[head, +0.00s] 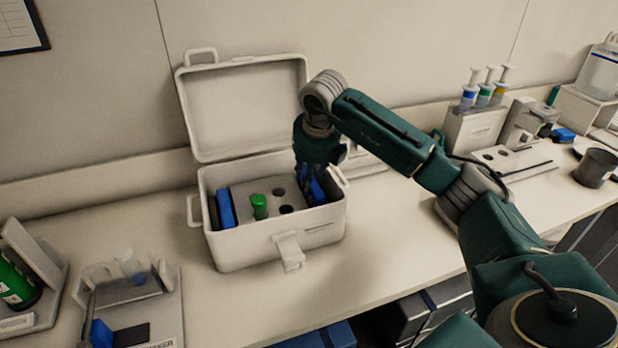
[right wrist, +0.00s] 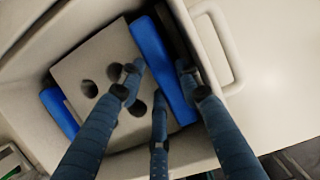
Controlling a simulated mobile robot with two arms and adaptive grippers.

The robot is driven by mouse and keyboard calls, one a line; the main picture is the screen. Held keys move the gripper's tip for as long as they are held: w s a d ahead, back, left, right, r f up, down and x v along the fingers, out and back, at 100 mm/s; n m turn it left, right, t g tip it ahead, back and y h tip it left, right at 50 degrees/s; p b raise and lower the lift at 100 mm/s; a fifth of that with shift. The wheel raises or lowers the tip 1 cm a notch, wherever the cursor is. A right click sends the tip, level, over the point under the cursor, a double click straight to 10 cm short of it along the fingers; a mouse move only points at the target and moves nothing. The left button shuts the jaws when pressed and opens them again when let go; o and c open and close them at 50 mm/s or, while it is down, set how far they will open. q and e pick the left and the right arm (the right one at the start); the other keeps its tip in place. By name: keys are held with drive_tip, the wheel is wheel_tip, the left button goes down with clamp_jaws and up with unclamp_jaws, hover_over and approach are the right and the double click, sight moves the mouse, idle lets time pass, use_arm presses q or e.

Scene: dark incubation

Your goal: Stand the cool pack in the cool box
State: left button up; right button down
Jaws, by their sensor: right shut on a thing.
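The white cool box (head: 273,246) stands open on the bench, its lid tipped back to the wall. Inside is a grey rack block (head: 240,191) with round holes and a green-capped tube (head: 259,206). A blue cool pack (head: 317,191) is at the box's right end, between the block and the wall. My right gripper (head: 308,184) reaches down into the box and is shut on this pack; the pack also shows in the right wrist view (right wrist: 151,52). Its lower end is hidden, so I cannot tell whether it touches the floor. Another blue pack (head: 226,208) stands at the left end.
A rack with several pipettes (head: 482,112), a grey mug (head: 595,168) and other equipment stand to the right. The bench before the box is clear.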

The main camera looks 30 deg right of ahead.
drive_tip(key=shift+f+b, duration=0.65)
drive_tip(key=shift+f, duration=0.25)
idle(0.3)
drive_tip(key=c, duration=1.1)
unclamp_jaws()
drive_tip(key=shift+a, duration=0.1)
drive_tip(key=shift+d+r+p, duration=0.2)
drive_tip(key=shift+r+p, duration=0.35)
drive_tip(key=shift+r, duration=0.1)
drive_tip(key=shift+r+p, duration=0.65)
drive_tip(key=shift+r, duration=0.45)
drive_tip(key=shift+a+r+p, duration=0.1)
drive_tip(key=shift+r+p, duration=1.9)
drive_tip(key=shift+r, duration=1)
drive_tip(key=shift+f, duration=0.15)
